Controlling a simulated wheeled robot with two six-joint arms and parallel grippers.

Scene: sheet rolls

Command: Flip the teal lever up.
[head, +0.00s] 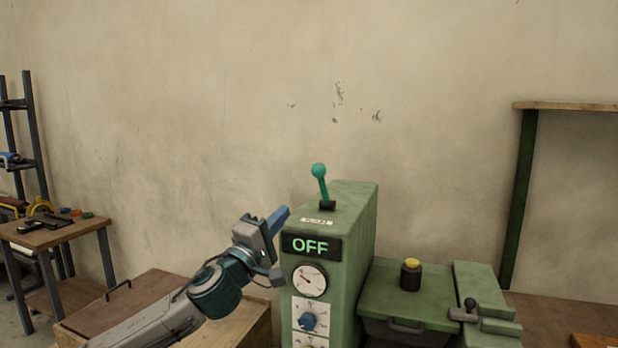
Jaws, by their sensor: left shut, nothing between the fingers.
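The teal lever (321,182) has a round knob and stands on top of the green machine cabinet (354,235). It points upward, leaning slightly to the left. A dark sign (311,245) on the cabinet's front reads OFF in green letters. My left gripper (279,217) is shut and empty, with its blue fingers pointing up and right. In the picture it is to the left of and below the lever, apart from it, by the cabinet's upper left edge. I cannot tell whether it touches the cabinet. My right gripper is not in view.
A dial (309,280) and a blue knob (308,320) are on the cabinet front. A lower green unit (408,290) with a yellow-topped black part (411,274) stands to the right. A lidded wooden box (130,300) is lower left. Space above the lever is free.

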